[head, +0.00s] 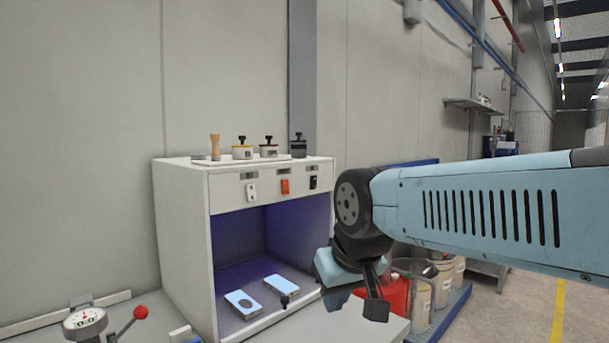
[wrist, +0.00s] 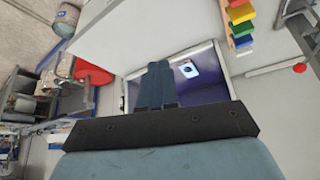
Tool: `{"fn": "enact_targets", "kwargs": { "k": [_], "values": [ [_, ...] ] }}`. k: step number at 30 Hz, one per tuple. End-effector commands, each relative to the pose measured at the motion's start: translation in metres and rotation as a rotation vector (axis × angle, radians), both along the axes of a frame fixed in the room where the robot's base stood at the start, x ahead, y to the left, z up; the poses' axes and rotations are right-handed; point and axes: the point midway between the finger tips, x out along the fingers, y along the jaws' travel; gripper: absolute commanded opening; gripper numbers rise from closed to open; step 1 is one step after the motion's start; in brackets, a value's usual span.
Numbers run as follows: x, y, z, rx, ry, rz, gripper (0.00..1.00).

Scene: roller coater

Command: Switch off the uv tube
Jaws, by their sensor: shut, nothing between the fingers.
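A white cabinet (head: 180,235) with an open front stands on the bench, its inside lit violet. Its front panel carries three switches under small labels too small to read: a white one (head: 251,191), an orange-red one (head: 285,187) and a black one (head: 313,183). The tube itself is hidden. My gripper (head: 376,308) is shut and empty, in front of the cabinet's right side, lower than the switches and apart from them. In the wrist view my gripper (wrist: 158,66) points toward the violet interior (wrist: 205,90); I cannot make out the switches there.
Two light blue plates (head: 243,304) lie inside the cabinet. Several knobbed pieces and a wooden-handled one (head: 215,147) stand on top. A dial gauge (head: 85,320) and red-knobbed lever (head: 140,312) are at front left. A red container (head: 396,298) stands right, behind my arm.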

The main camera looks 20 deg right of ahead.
Motion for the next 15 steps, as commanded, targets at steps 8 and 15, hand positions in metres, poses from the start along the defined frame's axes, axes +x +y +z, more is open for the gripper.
{"fn": "enact_targets", "kwargs": {
  "k": [8,15],
  "values": [
    [0.0,0.0,0.0,0.0,-0.001,0.0,0.0],
    [0.01,-0.003,0.011,0.012,-0.008,-0.035,0.0]
  ]
}}
